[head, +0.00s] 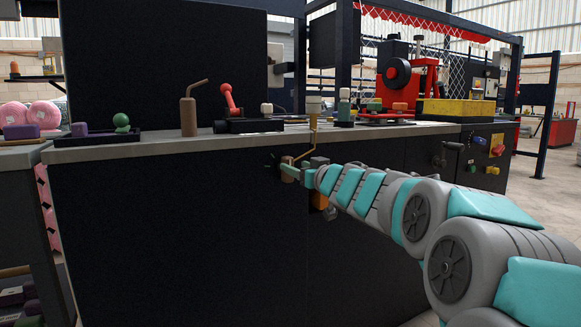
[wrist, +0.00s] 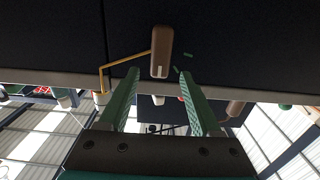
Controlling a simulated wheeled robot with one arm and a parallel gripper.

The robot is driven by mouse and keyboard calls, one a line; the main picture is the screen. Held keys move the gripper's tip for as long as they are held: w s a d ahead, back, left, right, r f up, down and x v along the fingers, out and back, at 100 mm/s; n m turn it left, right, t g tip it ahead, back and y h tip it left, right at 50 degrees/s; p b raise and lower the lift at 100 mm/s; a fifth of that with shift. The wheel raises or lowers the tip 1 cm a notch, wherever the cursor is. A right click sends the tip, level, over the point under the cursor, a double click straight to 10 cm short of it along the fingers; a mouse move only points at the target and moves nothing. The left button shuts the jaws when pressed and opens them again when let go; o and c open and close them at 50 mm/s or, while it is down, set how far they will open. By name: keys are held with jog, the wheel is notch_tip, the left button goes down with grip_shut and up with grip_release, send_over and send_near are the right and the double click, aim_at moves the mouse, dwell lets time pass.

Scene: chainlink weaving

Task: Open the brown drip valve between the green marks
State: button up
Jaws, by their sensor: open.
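The brown drip valve handle (wrist: 161,45) shows in the wrist view as a rounded bar against the dark cabinet front. Its lower end lies between my fingertips in the picture; I cannot tell whether they touch it. Two small green marks (wrist: 188,56) sit right of the handle, near my right fingertip. My gripper (wrist: 159,73) is open, with a green ribbed finger on each side. In the head view my gripper (head: 289,172) is at the cabinet front below the counter edge, with the brown handle (head: 288,178) partly hidden by it.
A thin brass pipe (wrist: 122,61) bends beside the handle; it also shows in the head view (head: 311,142). The counter edge (head: 170,140) runs above, carrying a brown oil can (head: 188,116) and a red-handled tool (head: 230,100). An orange block (head: 319,200) is below my wrist. The cabinet front left is bare.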

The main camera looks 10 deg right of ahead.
aim_at(290, 164)
jog(key=shift+x, duration=2.15)
jog(key=shift+f, duration=0.1)
jog(key=shift+c, duration=0.2)
grip_shut()
